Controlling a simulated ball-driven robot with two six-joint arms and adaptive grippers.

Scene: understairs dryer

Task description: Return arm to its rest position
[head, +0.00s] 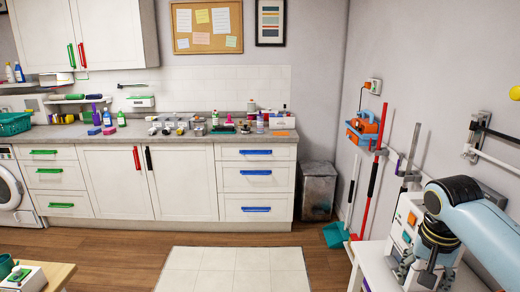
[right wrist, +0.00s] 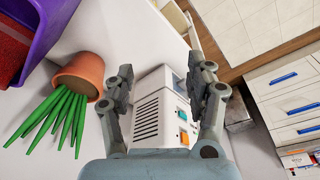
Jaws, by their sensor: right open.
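My right arm (head: 470,205) comes in from the right edge of the head view and bends down at the front right. Its gripper (head: 422,268) points downward over the white table (head: 375,258). In the right wrist view the right gripper (right wrist: 166,82) has its two fingers wide apart. A white device (right wrist: 150,120) with vents and orange and green switches shows between and beyond the fingers. I cannot tell whether they touch it. The device (head: 402,218) also shows behind the gripper in the head view. My left arm and gripper are out of view.
In the right wrist view, a potted plant (right wrist: 80,75) and a purple bin (right wrist: 45,35) are left of the gripper. Brooms, a red-handled one (head: 372,180) among them, lean on the right wall. A grey bin (head: 318,190) stands by the counter. The mid-floor is clear.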

